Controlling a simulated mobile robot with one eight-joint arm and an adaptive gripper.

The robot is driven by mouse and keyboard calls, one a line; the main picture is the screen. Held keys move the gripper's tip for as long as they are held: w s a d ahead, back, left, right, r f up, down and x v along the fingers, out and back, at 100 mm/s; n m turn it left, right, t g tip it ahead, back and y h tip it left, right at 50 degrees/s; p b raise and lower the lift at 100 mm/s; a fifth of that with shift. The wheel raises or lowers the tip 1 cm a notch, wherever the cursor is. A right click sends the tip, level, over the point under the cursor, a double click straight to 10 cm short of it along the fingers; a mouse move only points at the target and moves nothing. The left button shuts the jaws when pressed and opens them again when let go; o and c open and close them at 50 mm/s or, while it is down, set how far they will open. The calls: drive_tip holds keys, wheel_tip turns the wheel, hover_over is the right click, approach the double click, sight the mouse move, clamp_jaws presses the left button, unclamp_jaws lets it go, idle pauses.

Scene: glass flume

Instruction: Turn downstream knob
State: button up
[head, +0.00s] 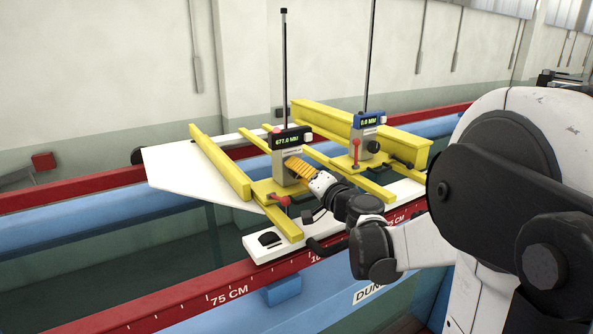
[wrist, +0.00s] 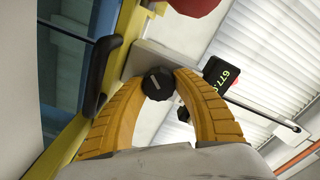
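A point gauge (head: 291,163) with a black head reading about 677.0 MM stands on the yellow carriage frame (head: 222,165). My gripper (head: 298,170) is at its front face, its orange fingers reaching it from the right. In the wrist view a round black knob (wrist: 157,83) with a pale pointer mark sits between the two curved fingertips (wrist: 158,78). The fingers flank it closely on both sides and appear closed on it; exact contact is hard to see. A second gauge (head: 365,135) with a blue head reads about 0.0 MM to the right, apart from my gripper.
Red-topped levers (head: 283,202) rise from the frame close to my gripper. A black handle (wrist: 98,77) shows at left in the wrist view. The flume's red rail (head: 190,301) runs along the front. A yellow beam (head: 345,128) lies behind the gauges.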

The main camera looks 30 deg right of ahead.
drive_tip(key=c, duration=0.5)
drive_tip(key=shift+f+b, duration=0.1)
drive_tip(key=shift+b, duration=0.35)
drive_tip(key=shift+m, duration=0.3)
drive_tip(key=o, duration=1.2)
drive_tip(key=shift+w, duration=0.1)
drive_tip(key=s, duration=1.2)
drive_tip(key=shift+d, duration=0.2)
